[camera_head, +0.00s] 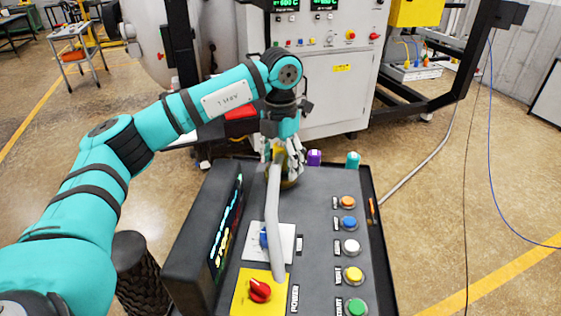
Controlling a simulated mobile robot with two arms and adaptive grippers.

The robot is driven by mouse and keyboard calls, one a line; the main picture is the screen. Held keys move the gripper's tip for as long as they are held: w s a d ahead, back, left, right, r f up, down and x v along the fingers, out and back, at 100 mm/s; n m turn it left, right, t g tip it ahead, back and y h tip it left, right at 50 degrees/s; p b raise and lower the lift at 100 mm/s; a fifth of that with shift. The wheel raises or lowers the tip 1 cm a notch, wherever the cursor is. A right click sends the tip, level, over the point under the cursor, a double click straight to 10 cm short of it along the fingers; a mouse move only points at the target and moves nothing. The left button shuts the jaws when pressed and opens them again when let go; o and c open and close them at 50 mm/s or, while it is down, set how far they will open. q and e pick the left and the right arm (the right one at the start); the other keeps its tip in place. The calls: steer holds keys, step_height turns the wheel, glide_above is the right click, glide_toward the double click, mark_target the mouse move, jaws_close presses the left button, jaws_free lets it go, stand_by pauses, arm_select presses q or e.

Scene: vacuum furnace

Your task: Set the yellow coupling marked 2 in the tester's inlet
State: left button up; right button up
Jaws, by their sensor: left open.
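The tester (318,275) is a dark box with a control panel, low in the middle of the head view. My left gripper (282,163) points down over the tester's far part, with its fingers open. A small yellow piece, seemingly the yellow coupling (280,157), shows between the fingers; no mark 2 can be read. A brownish round fitting lies just below the fingers and is mostly hidden; I cannot tell whether it is the inlet or whether the yellow piece sits in it. A grey bar or hose (274,220) runs from there toward the front. My right gripper is not in view.
A purple coupling (314,157) and a teal coupling (352,160) stand at the tester's far edge. Several coloured buttons line its right side, with a red knob (260,290) and a blue knob (264,238) at left. A raised display (205,235) borders its left. The furnace cabinet (325,90) stands behind.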

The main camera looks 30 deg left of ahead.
arm_select(q)
step_height(320, 180, up, 12)
steer(key=shift+f, duration=0.2)
stand_by(0.5)
